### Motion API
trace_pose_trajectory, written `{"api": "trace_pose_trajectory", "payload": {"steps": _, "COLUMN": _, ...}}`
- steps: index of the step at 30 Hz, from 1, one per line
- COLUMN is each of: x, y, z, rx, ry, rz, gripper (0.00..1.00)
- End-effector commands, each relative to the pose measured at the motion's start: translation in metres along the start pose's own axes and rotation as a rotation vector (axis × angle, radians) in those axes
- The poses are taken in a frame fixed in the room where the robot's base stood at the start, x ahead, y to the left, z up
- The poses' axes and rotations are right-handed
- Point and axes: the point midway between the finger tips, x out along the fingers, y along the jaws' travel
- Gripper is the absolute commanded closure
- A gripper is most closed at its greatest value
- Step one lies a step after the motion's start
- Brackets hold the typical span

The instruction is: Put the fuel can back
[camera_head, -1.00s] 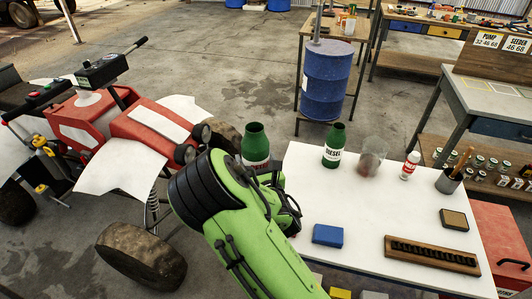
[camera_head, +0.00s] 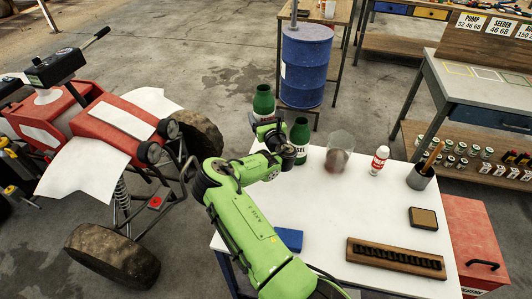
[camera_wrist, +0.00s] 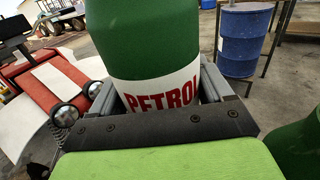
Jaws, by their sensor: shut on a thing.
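The fuel can in my gripper is a green can (camera_head: 264,102) with a white band; in the wrist view the band reads PETROL (camera_wrist: 150,88). My gripper (camera_head: 268,126) is shut around the can's lower part, with a finger on each side. The can looks upright, near the far left corner of the white table (camera_head: 350,222). Its base is hidden by the gripper, so I cannot tell its height above the table. A second green can (camera_head: 300,133), labelled as diesel, stands on the table just right of my gripper, partly hidden by the arm.
On the table are a clear jar (camera_head: 340,145), a spray bottle (camera_head: 379,160), a pencil cup (camera_head: 420,176), a blue block (camera_head: 289,239), a sponge-like pad (camera_head: 423,218) and a slotted wooden rack (camera_head: 395,258).

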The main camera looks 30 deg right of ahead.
Motion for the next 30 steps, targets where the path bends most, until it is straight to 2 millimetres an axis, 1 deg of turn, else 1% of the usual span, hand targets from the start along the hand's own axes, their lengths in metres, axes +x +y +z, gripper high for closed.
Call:
{"api": "trace_pose_trajectory", "payload": {"steps": 2, "x": 0.003, "y": -0.006, "z": -0.004, "rx": 0.003, "ry": -0.001, "rz": -0.003, "gripper": 0.63}}
{"api": "trace_pose_trajectory", "payload": {"steps": 3, "x": 0.003, "y": -0.007, "z": -0.009, "rx": 0.005, "ry": -0.001, "rz": -0.004, "gripper": 0.63}}
{"api": "trace_pose_trajectory", "payload": {"steps": 9, "x": 0.003, "y": -0.007, "z": -0.056, "rx": 0.009, "ry": -0.002, "rz": -0.005, "gripper": 0.63}}
{"api": "trace_pose_trajectory", "payload": {"steps": 13, "x": 0.003, "y": -0.007, "z": -0.073, "rx": 0.008, "ry": -0.001, "rz": -0.005, "gripper": 0.63}}
{"api": "trace_pose_trajectory", "payload": {"steps": 15, "x": 0.003, "y": -0.007, "z": -0.087, "rx": 0.007, "ry": -0.002, "rz": -0.005, "gripper": 0.63}}
{"api": "trace_pose_trajectory", "payload": {"steps": 18, "x": 0.003, "y": -0.006, "z": -0.101, "rx": 0.007, "ry": -0.002, "rz": -0.004, "gripper": 0.63}}
{"api": "trace_pose_trajectory", "payload": {"steps": 20, "x": 0.003, "y": -0.006, "z": -0.104, "rx": 0.007, "ry": -0.003, "rz": -0.004, "gripper": 0.63}}
{"api": "trace_pose_trajectory", "payload": {"steps": 26, "x": 0.003, "y": -0.006, "z": -0.102, "rx": 0.005, "ry": -0.003, "rz": -0.003, "gripper": 0.63}}
{"api": "trace_pose_trajectory", "payload": {"steps": 30, "x": 0.003, "y": -0.006, "z": -0.107, "rx": 0.004, "ry": -0.002, "rz": -0.003, "gripper": 0.63}}
